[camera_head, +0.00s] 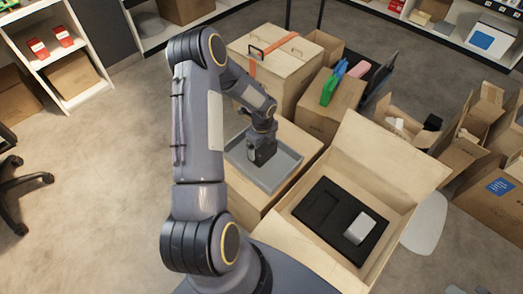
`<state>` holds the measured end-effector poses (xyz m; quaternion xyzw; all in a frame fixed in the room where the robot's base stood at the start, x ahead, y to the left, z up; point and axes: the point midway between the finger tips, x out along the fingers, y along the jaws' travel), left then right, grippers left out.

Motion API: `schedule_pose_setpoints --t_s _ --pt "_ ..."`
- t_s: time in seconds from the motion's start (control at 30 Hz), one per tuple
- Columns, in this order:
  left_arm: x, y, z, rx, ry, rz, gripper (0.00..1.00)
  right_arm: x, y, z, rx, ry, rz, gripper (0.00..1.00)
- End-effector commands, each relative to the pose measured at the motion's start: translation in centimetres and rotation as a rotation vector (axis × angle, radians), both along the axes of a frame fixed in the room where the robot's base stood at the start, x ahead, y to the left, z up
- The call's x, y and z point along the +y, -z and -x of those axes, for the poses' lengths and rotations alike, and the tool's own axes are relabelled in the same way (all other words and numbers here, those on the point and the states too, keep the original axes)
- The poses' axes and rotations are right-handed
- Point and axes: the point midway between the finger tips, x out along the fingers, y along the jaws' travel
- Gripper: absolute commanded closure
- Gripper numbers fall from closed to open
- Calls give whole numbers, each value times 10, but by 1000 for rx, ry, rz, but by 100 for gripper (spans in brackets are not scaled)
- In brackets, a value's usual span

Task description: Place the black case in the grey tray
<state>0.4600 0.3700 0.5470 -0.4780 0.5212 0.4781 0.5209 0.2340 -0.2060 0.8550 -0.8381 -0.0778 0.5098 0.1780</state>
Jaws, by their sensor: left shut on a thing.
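The grey tray (283,168) sits on a closed carton in the middle of the view. My left gripper (262,146) reaches down over the tray and is shut on a small dark block, which looks like the black case (263,156). The case is over the tray floor; I cannot tell whether it touches it. The gripper's fingers blend with the dark case and are hard to make out. My right gripper is not in view.
An open carton (285,213) at the lower right holds a black insert (318,207) with a silver item (360,228). A large carton (270,85) stands behind the tray. Another carton (325,118) bears green and blue items (333,82). Open floor lies at left.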

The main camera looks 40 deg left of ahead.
Motion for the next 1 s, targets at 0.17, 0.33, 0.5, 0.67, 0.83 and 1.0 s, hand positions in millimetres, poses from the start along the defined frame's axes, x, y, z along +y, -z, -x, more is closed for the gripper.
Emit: schedule_pose_setpoints --t_s 0.17,0.33,0.5,0.67,0.83,1.0 --pt "7 11 -4 0 -1 0 35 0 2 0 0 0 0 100" --pt "8 37 -5 2 1 1 35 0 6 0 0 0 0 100" --pt "8 41 -6 -2 1 -1 35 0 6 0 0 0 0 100" --pt "8 42 -6 -1 0 0 35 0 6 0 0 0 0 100" --pt "8 44 -5 0 0 0 0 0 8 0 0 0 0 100" --pt "8 44 -5 0 0 0 0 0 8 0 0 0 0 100"
